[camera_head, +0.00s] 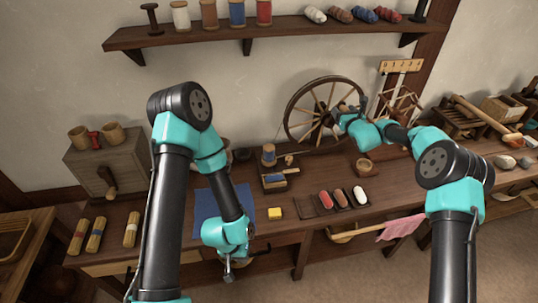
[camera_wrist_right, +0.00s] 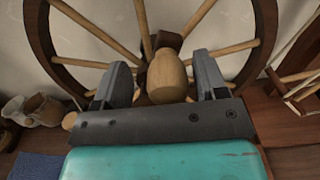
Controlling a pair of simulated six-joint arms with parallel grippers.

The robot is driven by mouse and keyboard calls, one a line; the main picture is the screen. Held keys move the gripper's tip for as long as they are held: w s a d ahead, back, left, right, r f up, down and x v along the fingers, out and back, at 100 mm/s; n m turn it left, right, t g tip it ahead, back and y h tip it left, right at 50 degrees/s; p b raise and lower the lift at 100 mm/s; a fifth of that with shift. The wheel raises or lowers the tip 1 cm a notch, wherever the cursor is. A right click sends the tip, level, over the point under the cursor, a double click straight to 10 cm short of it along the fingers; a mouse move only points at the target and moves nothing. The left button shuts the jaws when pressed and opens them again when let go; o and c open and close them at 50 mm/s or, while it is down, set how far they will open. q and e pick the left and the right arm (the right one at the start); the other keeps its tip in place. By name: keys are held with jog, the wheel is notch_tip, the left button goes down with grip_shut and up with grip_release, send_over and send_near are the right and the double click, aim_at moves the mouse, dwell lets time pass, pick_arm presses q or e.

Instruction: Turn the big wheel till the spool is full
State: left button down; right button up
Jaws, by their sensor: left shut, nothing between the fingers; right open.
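The big wooden wheel (camera_head: 289,112) stands upright at the back of the bench against the wall, with pale spokes and a dark rim. It also fills the top of the right wrist view (camera_wrist_right: 40,40). My right gripper (camera_wrist_right: 162,78) is open, with a pale wooden knob (camera_wrist_right: 168,75) between its fingers; I cannot tell whether they touch it. My left gripper (camera_head: 229,270) is shut and empty, low in front of the bench edge.
A blue mat (camera_head: 207,205), a yellow block (camera_head: 275,213) and a rack of coloured rolls (camera_head: 342,199) lie on the bench. A drawer box with a crank (camera_head: 113,165) stands at left. A shelf (camera_head: 185,36) of spools and yarn hangs above. A pink cloth (camera_head: 400,228) hangs at front.

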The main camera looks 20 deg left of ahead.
jog(key=v, duration=0.7)
dwell(0.6)
jog(key=s+d+f+n+g+h, duration=0.15)
jog(key=s+f+n+g, duration=0.35)
jog(key=s+f, duration=0.6)
jog(key=s+d+f+n+g, duration=0.3)
jog(key=s+f+n+g, duration=0.2)
jog(key=s+f, duration=0.6)
jog(key=s+d+f+n+g+h, duration=0.1)
jog(key=s+d+n, duration=0.3)
jog(key=s, duration=0.5)
jog(key=s+d+f+n+g+h, duration=0.1)
jog(key=s+d+f+n, duration=0.3)
jog(key=s+n, duration=0.4)
jog(key=s+d+f+n+g+h, duration=0.1)
jog(key=s+d+f+n+g, duration=0.1)
jog(key=s+d+n, duration=0.4)
jog(key=shift+s+f+g+h, duration=0.4)
jog(key=shift+s+f, duration=0.1)
jog(key=shift+s, duration=1.8)
